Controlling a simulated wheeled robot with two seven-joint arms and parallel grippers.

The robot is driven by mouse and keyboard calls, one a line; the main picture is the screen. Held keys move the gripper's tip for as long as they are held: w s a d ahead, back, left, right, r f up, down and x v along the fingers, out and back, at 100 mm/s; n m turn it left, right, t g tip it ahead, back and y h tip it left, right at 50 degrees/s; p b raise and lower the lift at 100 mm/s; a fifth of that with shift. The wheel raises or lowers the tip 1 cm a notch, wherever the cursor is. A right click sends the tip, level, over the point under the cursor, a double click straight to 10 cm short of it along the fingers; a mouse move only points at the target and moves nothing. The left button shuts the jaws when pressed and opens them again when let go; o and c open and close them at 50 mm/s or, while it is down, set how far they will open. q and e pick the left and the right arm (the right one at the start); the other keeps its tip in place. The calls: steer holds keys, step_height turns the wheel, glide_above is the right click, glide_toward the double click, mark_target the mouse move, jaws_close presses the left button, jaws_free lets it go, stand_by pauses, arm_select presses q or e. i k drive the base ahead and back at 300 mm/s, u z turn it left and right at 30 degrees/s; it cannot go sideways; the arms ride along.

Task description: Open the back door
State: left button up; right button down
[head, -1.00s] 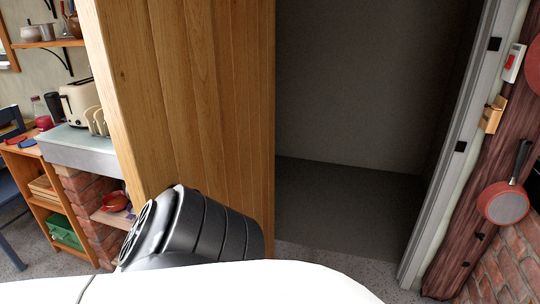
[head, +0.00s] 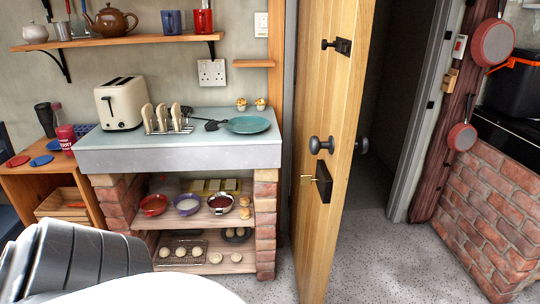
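The back door (head: 340,120) is a light wooden door, seen nearly edge-on in the head view. It stands ajar, with a dark gap between it and the grey door frame (head: 425,125) on its right. A dark round knob (head: 320,145) sits on its near face, and another knob (head: 362,145) shows on the other side. A dark lock box (head: 322,182) is below, and a dark latch (head: 338,46) is above. One of my arm links fills the lower left. Neither of my grippers shows.
A low brick wall (head: 485,200) stands at right. Speckled floor (head: 400,265) is clear before the doorway.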

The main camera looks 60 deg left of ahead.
mark_target(330, 83)
steer(key=k, duration=0.1)
steer(key=u, duration=1.3)
